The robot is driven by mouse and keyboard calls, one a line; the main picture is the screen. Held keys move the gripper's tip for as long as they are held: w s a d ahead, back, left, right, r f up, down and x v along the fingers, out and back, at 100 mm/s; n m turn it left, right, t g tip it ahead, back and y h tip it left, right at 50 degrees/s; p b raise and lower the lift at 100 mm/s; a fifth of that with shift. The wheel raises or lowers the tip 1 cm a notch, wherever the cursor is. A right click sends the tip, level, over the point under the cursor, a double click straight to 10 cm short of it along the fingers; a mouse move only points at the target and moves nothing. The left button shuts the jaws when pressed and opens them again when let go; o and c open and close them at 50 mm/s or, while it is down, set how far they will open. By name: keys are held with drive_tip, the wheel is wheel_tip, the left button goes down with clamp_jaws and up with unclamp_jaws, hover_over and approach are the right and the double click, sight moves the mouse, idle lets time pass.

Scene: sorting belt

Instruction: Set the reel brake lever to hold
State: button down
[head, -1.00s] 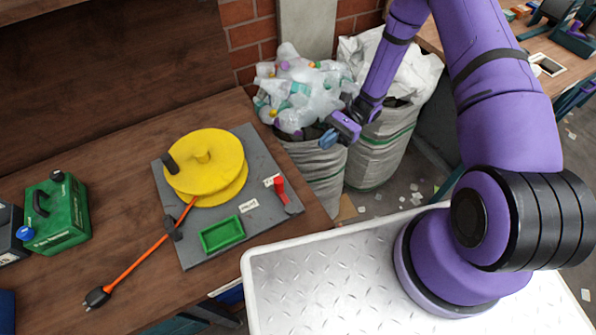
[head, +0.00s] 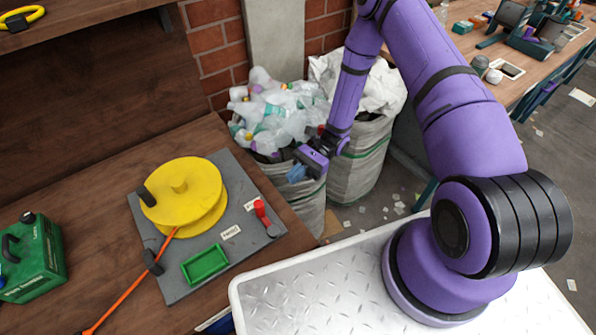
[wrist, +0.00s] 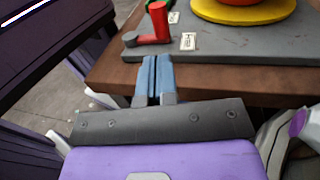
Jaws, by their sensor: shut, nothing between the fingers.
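The red reel brake lever (head: 261,212) stands near the right corner of the grey base plate (head: 222,250), beside small white labels (head: 231,232). The label text is too small to read surely. The yellow reel (head: 182,190) sits on the same plate. In the wrist view the red lever (wrist: 158,22) has an upright part and an arm reaching left to a grey round end. My gripper (head: 296,174) is right of and beyond the plate, off the table's edge. Its blue fingers (wrist: 154,68) are together and empty, pointing toward the lever, apart from it.
A green tray (head: 205,265) lies on the plate, and an orange cable (head: 130,288) runs from the reel. A green canister (head: 33,262) stands at left. Sacks of plastic waste (head: 285,115) stand behind my gripper. My white deck is in front.

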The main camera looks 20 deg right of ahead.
sight(258, 201)
drive_tip(key=x, duration=0.9)
drive_tip(key=shift+s+a, duration=0.15)
drive_tip(key=shift+a, duration=0.1)
drive_tip(key=a+n+g+h, duration=0.2)
drive_tip(key=g, duration=0.1)
drive_tip(key=shift+n+g, duration=0.3)
drive_tip(key=shift+n, duration=0.1)
drive_tip(key=shift+a+h, duration=0.3)
drive_tip(key=shift+a, duration=0.2)
drive_tip(key=shift+w+d, duration=0.4)
drive_tip(key=w+a+v, duration=0.1)
drive_tip(key=v, duration=1.2)
drive_tip(key=shift+w+f, duration=0.1)
